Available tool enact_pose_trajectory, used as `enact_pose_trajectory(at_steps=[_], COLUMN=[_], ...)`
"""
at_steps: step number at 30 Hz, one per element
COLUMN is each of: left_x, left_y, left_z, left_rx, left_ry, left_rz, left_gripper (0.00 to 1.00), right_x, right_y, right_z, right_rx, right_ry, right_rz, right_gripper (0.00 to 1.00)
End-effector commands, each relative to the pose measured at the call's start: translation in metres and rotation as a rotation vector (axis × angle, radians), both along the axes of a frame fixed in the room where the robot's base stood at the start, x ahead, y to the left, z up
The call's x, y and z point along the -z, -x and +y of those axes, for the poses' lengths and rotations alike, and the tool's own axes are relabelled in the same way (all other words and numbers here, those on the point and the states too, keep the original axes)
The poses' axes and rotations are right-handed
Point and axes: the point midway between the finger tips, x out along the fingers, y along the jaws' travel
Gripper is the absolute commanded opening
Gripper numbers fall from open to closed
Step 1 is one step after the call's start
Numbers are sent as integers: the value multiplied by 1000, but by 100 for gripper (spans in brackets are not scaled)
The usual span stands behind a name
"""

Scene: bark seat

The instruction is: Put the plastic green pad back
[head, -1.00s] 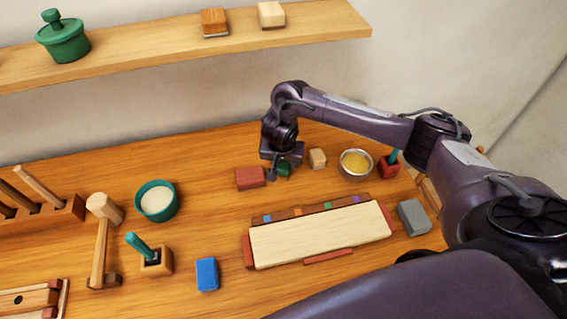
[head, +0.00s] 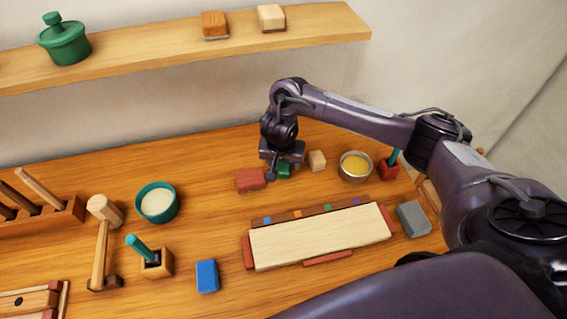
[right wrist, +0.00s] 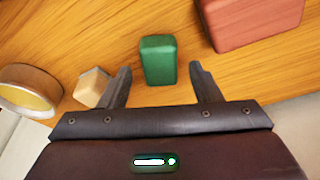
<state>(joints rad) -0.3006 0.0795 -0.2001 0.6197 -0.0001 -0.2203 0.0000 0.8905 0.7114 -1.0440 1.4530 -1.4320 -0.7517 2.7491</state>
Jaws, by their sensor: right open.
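The green pad (head: 284,171) is a small rounded block on the wooden table, partly hidden by my right gripper in the head view. In the right wrist view the green pad (right wrist: 158,60) lies between the two spread fingers, with a gap on each side. My right gripper (right wrist: 160,80) is open and empty, pointing down close over the pad; it also shows in the head view (head: 281,172). My left gripper is not in view.
A red block (head: 250,179) sits just left of the pad, and a beige block (head: 317,160) just right. A metal bowl (head: 355,167) stands further right. A long pale board (head: 320,236) with coloured marks lies in front. A blue block (head: 207,276) and grey block (head: 413,217) lie nearer.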

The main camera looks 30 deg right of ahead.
Motion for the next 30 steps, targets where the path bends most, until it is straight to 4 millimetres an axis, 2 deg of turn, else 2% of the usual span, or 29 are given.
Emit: enact_pose_trajectory(at_steps=[1,3,6,15,19,30], left_x=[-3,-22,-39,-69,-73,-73], left_y=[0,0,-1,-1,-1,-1], left_z=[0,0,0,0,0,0], left_rx=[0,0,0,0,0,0], left_ry=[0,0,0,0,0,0], left_rz=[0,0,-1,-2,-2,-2], left_gripper=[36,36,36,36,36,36], right_x=[-13,-33,-53,-95,-100,-100], right_y=[1,3,7,19,21,22], right_z=[2,3,6,15,16,17], right_rx=[-3,-2,-2,-2,-1,0], right_ry=[0,3,3,1,1,1], right_rz=[-5,-4,-6,-4,-2,-1], right_gripper=[58,58,58,58,58,58])
